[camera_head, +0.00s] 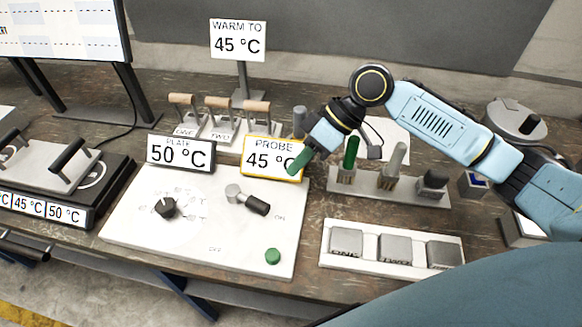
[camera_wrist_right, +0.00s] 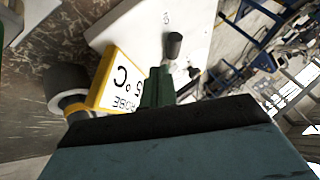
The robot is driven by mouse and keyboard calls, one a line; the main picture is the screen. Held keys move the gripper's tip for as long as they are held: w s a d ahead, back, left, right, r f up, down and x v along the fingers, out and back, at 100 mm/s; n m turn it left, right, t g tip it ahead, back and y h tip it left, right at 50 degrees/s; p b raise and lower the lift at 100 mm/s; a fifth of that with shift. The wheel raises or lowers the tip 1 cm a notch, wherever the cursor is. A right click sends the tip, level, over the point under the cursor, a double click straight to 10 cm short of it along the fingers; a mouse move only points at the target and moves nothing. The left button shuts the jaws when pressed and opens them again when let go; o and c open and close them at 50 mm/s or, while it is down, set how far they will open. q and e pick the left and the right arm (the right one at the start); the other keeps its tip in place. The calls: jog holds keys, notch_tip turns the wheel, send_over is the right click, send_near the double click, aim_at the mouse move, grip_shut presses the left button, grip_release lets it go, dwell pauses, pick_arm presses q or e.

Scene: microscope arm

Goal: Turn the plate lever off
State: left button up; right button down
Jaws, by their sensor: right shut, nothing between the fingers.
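The plate lever (camera_head: 257,206) has a silver pivot and a black grip, and sits on a white panel (camera_head: 130,235). Its grip points to the lower right, toward the ON label; the OFF label is lower on the panel. My right gripper (camera_head: 299,160) has green fingers and is shut and empty. It is beside the right end of the yellow-framed PROBE 45 °C sign (camera_head: 262,160), above and behind the lever, apart from it. In the right wrist view, the fingers (camera_wrist_right: 158,88) are in front of the sign (camera_wrist_right: 122,80), and the lever's black grip (camera_wrist_right: 173,46) shows beyond them. My left gripper is not seen.
A black knob (camera_head: 164,207) and a green button (camera_head: 273,256) are on the panel. The PLATE 50 °C sign (camera_head: 180,153) stands at its back. To the right are a rack (camera_head: 404,192) with upright tools and a white tray (camera_head: 330,257) with grey blocks. A hotplate (camera_head: 98,200) is left.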

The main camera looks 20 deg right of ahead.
aim_at(274, 200)
jog(key=x, duration=0.8)
jog(key=shift+a+f, duration=0.1)
